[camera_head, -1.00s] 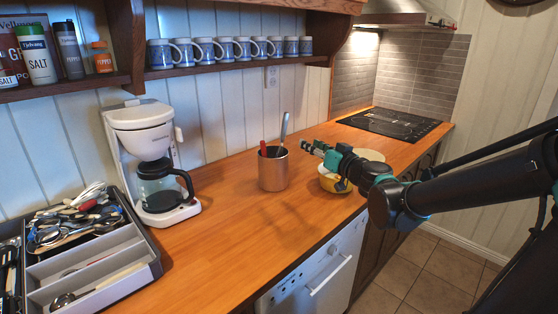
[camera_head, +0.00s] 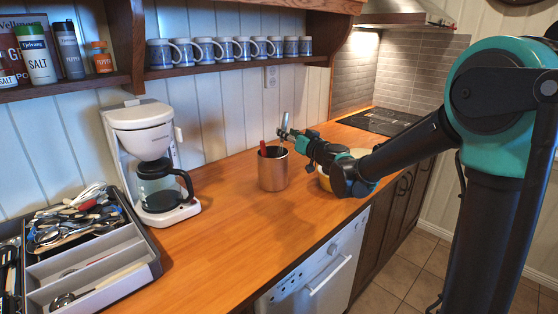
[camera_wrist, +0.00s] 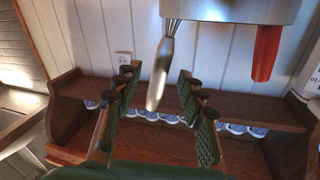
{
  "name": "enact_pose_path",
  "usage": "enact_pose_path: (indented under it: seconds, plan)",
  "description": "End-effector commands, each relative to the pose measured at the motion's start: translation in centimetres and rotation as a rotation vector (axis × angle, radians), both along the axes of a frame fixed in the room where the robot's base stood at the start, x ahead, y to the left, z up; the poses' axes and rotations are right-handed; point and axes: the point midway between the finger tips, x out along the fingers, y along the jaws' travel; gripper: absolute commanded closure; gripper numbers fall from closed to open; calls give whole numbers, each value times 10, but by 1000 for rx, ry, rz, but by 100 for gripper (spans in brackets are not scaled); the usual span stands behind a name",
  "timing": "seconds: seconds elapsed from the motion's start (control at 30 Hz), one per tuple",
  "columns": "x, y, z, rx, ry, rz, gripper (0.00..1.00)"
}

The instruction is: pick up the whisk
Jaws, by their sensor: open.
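The whisk (camera_head: 285,121) stands in a copper-coloured canister (camera_head: 272,174), its silver handle pointing up. The wrist view is upside down, so the whisk's handle (camera_wrist: 160,75) hangs from the canister's rim (camera_wrist: 230,12), with a few wires showing at the edge; the rest is hidden inside. My gripper (camera_head: 291,134) is at the handle, above the canister's right side. In the wrist view my open gripper (camera_wrist: 158,88) has fingers on both sides of the handle, with gaps visible. I cannot tell how deep the handle lies between them.
A red-handled utensil (camera_head: 263,148) stands in the same canister, left of the whisk. A yellow bowl (camera_head: 324,181) is partly behind my arm. A coffee maker (camera_head: 147,140) and cutlery tray (camera_head: 148,252) are left. A mug shelf (camera_head: 235,68) is above. The front counter is clear.

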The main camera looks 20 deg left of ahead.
Motion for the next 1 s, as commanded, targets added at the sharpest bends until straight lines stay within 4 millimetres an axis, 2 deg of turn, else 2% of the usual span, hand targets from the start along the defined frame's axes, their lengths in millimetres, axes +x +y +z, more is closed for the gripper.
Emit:
enact_pose_path:
  seconds: [0.2,0.5,0.8,1.0]
  plan:
    - [18,20,-1,0,0,0,60]
    - [21,22,-1,0,0,0,61]
    - [21,22,-1,0,0,0,98]
    - [21,22,-1,0,0,0,100]
